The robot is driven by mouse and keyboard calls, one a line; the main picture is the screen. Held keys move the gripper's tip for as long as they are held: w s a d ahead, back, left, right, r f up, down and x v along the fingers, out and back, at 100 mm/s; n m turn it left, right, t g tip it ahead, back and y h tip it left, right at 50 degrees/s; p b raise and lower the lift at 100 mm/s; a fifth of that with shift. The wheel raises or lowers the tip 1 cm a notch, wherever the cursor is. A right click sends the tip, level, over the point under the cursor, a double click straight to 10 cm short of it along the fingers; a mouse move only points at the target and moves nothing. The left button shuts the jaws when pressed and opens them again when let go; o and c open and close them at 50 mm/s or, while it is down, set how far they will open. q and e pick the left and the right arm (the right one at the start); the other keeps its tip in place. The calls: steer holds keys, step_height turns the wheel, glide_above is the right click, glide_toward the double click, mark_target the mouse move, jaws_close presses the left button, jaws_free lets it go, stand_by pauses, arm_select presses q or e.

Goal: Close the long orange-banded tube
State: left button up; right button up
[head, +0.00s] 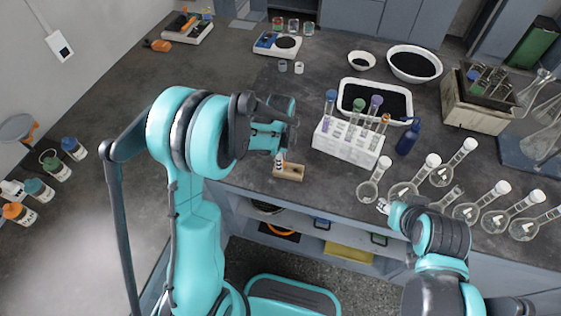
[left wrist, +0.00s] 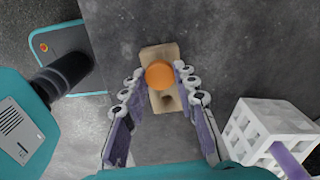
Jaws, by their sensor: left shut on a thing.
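My left gripper (head: 280,152) is over a small wooden block (head: 289,172) near the counter's front edge. In the left wrist view its two fingers (left wrist: 159,78) close from both sides on a round orange cap (left wrist: 160,75), seen from above over the wooden block (left wrist: 163,51). A short pale piece of tube (head: 280,160) shows under the fingers in the head view; its band is hidden. Whether the cap is fully seated cannot be seen. My right gripper (head: 383,205) is at the front edge beside the flasks; its opening is too small to tell.
A white rack (head: 345,137) with purple, green and orange-topped tubes stands right of the block. Several white-capped flasks (head: 467,212) line the front right. The counter left of the block is clear.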

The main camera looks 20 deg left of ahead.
arm_select(q)
step_height(320, 180, up, 3)
steer(key=shift+d+r+p, duration=0.1)
steer(key=shift+r+p, duration=0.1)
steer(key=shift+p, duration=0.4)
steer(key=d+r+p, duration=0.2)
steer(key=d+r, duration=0.4)
steer(key=d, duration=0.5)
steer(key=shift+s+d+r, duration=0.15)
steer(key=shift+d, duration=0.15)
arm_select(e)
step_height(320, 180, up, 4)
steer(key=shift+o, duration=0.5)
